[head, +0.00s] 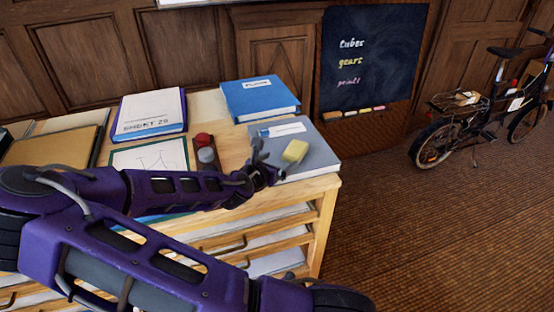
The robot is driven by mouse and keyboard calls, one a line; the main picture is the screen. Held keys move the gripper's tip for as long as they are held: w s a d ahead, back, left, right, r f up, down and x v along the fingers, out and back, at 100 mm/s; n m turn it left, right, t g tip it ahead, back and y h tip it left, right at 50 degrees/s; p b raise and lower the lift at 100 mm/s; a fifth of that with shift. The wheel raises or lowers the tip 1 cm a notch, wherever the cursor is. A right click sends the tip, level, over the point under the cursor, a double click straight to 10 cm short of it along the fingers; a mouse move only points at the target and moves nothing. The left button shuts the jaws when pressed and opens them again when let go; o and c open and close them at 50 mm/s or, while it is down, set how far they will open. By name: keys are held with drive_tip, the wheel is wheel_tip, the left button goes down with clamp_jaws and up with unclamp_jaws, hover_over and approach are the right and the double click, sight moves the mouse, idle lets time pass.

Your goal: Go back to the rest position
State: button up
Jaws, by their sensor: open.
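My purple arm reaches across the lower left of the head view. My gripper (268,163) is at the front left edge of a grey-blue binder (318,161) near the right end of the wooden cabinet top. Its jaws are open, with nothing seen between them. My forearm hides part of the cabinet's front edge.
The wooden drawer cabinet (328,196) also bears a blue binder (260,98), a white labelled binder (150,113), a framed drawing (150,156) and a holder with red and grey knobs (205,148). A chalkboard (372,55) and bicycle (480,115) stand behind. Carpet (440,230) at right is clear.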

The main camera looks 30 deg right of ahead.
drive_tip(key=shift+s+a+r, duration=0.15)
drive_tip(key=shift+s+a, duration=0.05)
drive_tip(key=shift+a, duration=0.15)
idle(0.3)
